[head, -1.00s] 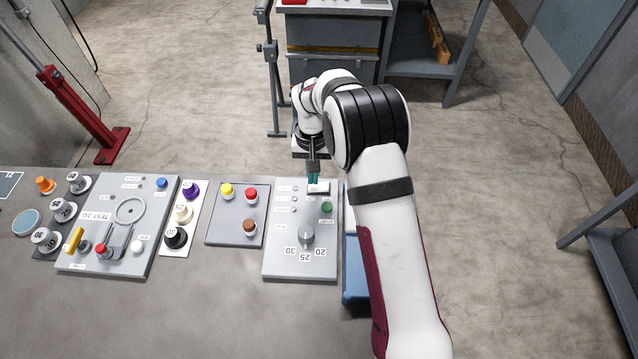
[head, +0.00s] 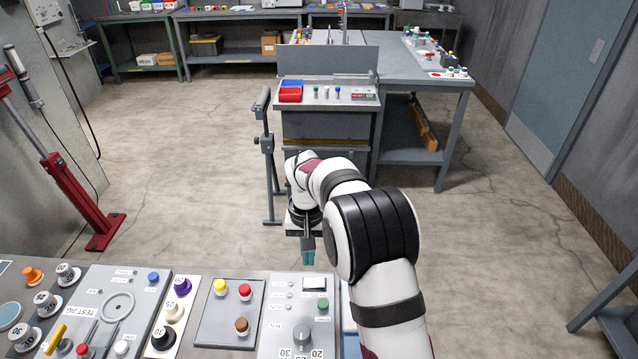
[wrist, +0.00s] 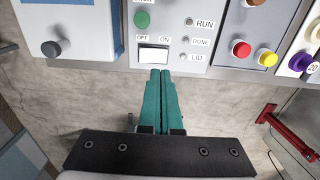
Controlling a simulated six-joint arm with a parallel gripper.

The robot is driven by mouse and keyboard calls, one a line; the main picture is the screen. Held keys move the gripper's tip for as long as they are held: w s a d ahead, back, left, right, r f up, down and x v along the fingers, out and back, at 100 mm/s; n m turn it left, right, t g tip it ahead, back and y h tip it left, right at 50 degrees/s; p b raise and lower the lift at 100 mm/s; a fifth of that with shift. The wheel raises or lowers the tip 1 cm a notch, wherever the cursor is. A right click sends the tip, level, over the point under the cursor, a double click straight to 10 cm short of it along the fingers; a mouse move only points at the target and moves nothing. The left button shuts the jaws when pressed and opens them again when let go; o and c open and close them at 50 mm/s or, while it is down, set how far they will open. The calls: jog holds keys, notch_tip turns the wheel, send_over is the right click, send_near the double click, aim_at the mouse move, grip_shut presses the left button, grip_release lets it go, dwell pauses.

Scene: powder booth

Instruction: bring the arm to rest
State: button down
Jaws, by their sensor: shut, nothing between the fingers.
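My gripper (head: 308,252) has teal fingers that are shut and empty. In the head view it hangs just beyond the far edge of the bench (head: 190,265), over the floor. In the wrist view the closed fingers (wrist: 160,85) point at the edge of a grey control panel (wrist: 180,52). This panel carries a white OFF/ON rocker switch (wrist: 153,55), a green button (wrist: 142,19) and small lamps marked RUN, DONE and LID. The fingertips look apart from the switch. In the head view the panel (head: 270,310) also has a grey dial (head: 301,335).
Left of the panel is a plate (head: 215,325) with yellow, red and brown knobs. Further left are a TEST JIG panel (head: 145,290) and several knobs. A grey stand (head: 268,165) rises behind my arm. Open floor (head: 180,150) lies beyond the bench.

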jog(key=s+d+r+m, duration=0.3)
jog(key=s+d+r, duration=0.4)
jog(key=s+r, duration=0.6)
jog(key=s+d+f+m+y, duration=0.1)
jog(key=s, duration=0.9)
jog(key=s+d+f+m, duration=0.1)
jog(key=s+d, duration=0.1)
jog(key=s, duration=0.8)
jog(key=shift+s+m+y, duration=0.3)
jog(key=shift+y, duration=0.1)
